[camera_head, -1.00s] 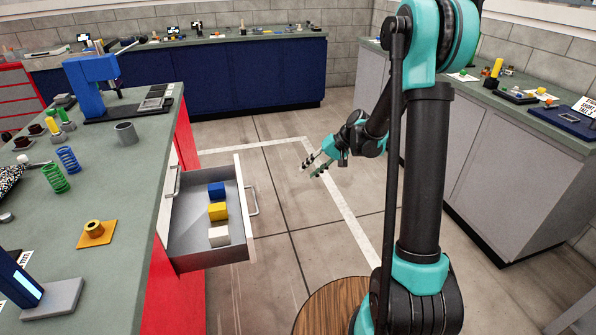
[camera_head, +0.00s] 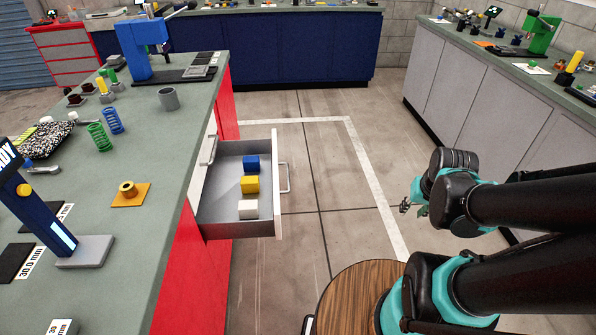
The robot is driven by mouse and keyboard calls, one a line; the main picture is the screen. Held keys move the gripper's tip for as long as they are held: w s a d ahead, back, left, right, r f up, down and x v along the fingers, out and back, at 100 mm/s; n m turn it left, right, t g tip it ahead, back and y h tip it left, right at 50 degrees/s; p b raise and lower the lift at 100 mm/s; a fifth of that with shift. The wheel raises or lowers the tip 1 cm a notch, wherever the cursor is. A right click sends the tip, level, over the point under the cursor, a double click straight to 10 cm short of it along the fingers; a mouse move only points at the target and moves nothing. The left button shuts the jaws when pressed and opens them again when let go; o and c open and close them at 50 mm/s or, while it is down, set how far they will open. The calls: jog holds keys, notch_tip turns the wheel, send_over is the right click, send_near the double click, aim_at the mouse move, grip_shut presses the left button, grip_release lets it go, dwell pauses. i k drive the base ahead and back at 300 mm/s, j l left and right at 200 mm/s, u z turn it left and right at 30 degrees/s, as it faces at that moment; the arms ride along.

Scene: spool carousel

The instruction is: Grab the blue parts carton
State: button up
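The blue parts carton (camera_head: 250,163) sits in the open grey drawer (camera_head: 226,222), at the far end of a short row. A yellow carton (camera_head: 250,184) is just nearer, and a white carton (camera_head: 248,208) is nearest. My gripper (camera_head: 410,207) is to the right of the drawer, over the floor, well apart from the cartons. It is small and partly hidden behind my own wrist, so I cannot tell whether its fingers are open or shut.
The drawer juts from the red-sided workbench (camera_head: 150,215) on the left, its handle (camera_head: 285,177) facing right. A blue press (camera_head: 140,45), a grey cup (camera_head: 168,98) and springs stand on the bench. A round wooden top (camera_head: 350,300) is at the front.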

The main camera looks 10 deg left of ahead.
aim_at(251, 163)
jog(key=i+l+u, duration=0.55)
jog(key=i+l, duration=0.15)
jog(key=l, duration=0.25)
jog(key=u, duration=1.05)
